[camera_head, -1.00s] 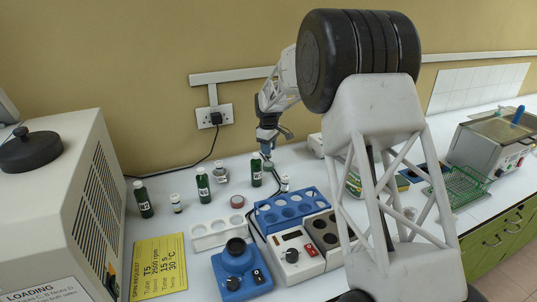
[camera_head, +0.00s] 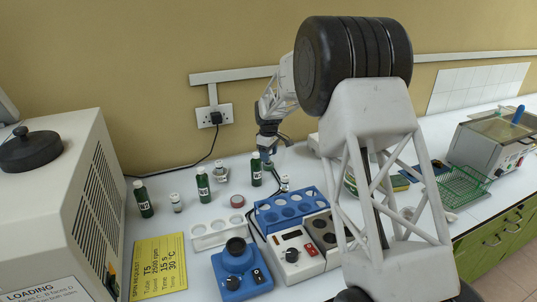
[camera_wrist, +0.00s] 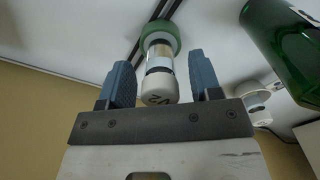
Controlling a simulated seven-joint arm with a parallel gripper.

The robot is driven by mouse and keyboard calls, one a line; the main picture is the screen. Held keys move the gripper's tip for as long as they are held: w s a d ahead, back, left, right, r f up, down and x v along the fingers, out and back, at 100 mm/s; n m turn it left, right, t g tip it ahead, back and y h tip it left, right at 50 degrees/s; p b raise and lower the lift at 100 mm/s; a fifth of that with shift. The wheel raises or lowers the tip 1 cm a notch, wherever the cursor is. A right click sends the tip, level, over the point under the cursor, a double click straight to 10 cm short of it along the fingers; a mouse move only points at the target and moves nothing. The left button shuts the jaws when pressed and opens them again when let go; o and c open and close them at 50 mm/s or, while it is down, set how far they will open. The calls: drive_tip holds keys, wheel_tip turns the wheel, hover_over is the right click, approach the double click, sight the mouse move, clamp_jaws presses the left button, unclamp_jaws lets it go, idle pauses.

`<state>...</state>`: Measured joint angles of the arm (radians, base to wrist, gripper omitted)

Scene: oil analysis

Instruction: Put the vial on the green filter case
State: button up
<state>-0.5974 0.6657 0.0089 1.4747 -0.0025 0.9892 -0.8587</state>
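My gripper (camera_wrist: 160,82) is open in the wrist view, with one blue finger on each side of the vial (camera_wrist: 159,88). The vial has a white cap with dark marking and clear glass. Gaps show between it and both fingers. Its far end meets the round green filter case (camera_wrist: 160,32), and it appears to stand upright on it. In the head view my gripper (camera_head: 266,153) is low over the back of the bench, left of the large arm link. There the vial and case are too small and covered to make out clearly.
A green bottle (camera_head: 256,169) stands close left of my gripper in the head view; it fills the right of the wrist view (camera_wrist: 290,45). Other small vials (camera_head: 221,171) stand nearby. A blue rack (camera_head: 290,209) and a white rack (camera_head: 213,235) are in front.

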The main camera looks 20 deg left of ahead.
drive_tip(key=shift+r, duration=0.2)
wheel_tip(320, 180, up, 12)
idle(0.8)
idle(0.8)
drive_tip(key=s+d+r+m, duration=0.3)
drive_tip(key=s+d+r, duration=0.25)
drive_tip(key=d, duration=0.65)
drive_tip(key=s+d+r+m+t, duration=0.15)
drive_tip(key=s+d+r, duration=0.45)
drive_tip(key=d, duration=0.6)
drive_tip(key=s+d+r+m, duration=0.4)
drive_tip(key=s+d, duration=0.4)
drive_tip(key=d, duration=0.5)
drive_tip(key=s+d+f+m, duration=0.1)
drive_tip(key=s+d+m, duration=0.3)
drive_tip(key=s+d, duration=1.1)
drive_tip(key=s+d+f+m, duration=0.2)
drive_tip(key=s+f, duration=0.1)
drive_tip(key=s, duration=0.6)
drive_tip(key=s+d+f+m+t, duration=0.1)
drive_tip(key=s+d+f+m, duration=0.1)
drive_tip(key=s, duration=0.8)
wheel_tip(320, 180, down, 2)
drive_tip(key=shift+s+d+f, duration=0.15)
drive_tip(key=shift+d+f, duration=0.1)
drive_tip(key=shift+d, duration=0.3)
